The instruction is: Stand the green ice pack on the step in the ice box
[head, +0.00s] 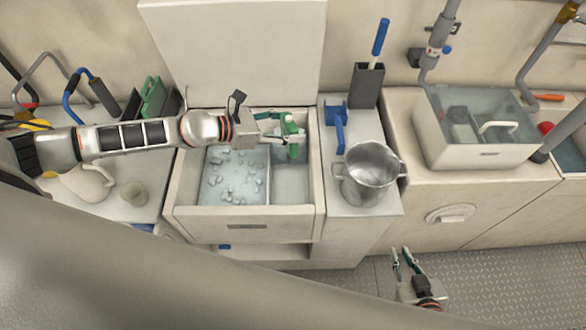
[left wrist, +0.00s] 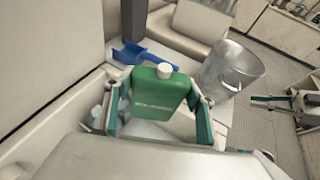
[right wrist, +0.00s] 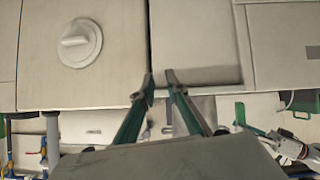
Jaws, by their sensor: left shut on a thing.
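The green ice pack (head: 292,145) with a white cap is upright over the right part of the open ice box (head: 190,197). My left gripper (head: 284,133) is shut on it, and the left wrist view shows the ice pack (left wrist: 158,100) between the two fingers. Loose ice (head: 235,178) fills the box's left part; the right part, under the pack, shows no loose ice. The step and the pack's bottom are hard to make out, so I cannot tell whether they touch. My right gripper (head: 402,254) is open and empty, low over the floor.
A clear-topped bin (head: 480,150) is farther right. A mug (head: 88,182) stands left.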

